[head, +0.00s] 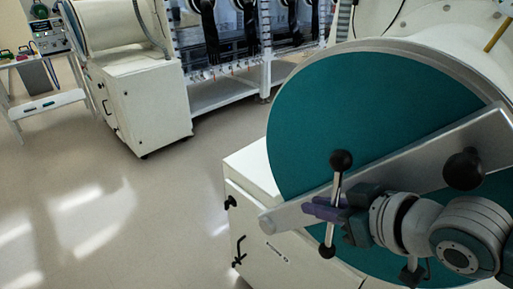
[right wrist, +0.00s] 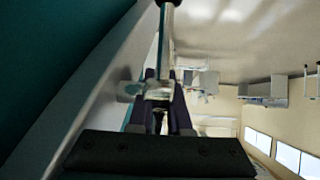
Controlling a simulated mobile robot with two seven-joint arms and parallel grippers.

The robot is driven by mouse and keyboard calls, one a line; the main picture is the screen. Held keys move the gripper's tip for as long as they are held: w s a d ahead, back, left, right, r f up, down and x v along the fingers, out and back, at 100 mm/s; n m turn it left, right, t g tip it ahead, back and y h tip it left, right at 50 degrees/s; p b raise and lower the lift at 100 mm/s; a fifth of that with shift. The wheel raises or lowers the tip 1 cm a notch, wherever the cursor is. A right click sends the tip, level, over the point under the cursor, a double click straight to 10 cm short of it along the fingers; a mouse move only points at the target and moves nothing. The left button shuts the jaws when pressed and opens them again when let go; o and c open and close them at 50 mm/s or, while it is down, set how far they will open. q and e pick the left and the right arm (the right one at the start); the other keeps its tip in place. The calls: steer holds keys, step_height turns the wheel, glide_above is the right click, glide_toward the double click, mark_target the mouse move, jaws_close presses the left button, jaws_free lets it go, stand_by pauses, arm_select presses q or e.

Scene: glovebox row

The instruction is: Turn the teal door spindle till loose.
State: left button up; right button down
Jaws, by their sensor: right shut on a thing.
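The round teal door (head: 370,110) fills the right of the head view, with a pale metal crossbar (head: 425,165) slanting across its face. The door spindle's handle (head: 335,185) is a thin metal bar with a black ball knob at each end, standing nearly upright in front of the crossbar. My right gripper (head: 322,209) is shut on the middle of this bar, its purple fingers pointing left. In the right wrist view the handle bar (right wrist: 168,25) runs up from between the fingertips (right wrist: 158,92). The spindle's hub is mostly hidden by the gripper. My left gripper is not in view.
Another black ball knob (head: 464,168) is by the crossbar, close above my right wrist. A white cabinet (head: 262,245) stands below the door. Another white cabinet (head: 145,105) stands at the back left, near a small trolley (head: 48,103). The floor (head: 130,210) at left is clear.

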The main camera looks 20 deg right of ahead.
steer(key=c, duration=1.2)
jaws_free()
steer(key=shift+o, duration=0.2)
steer(key=v, duration=0.7)
steer(key=shift+s+r+p, duration=0.2)
steer(key=shift+p, duration=0.25)
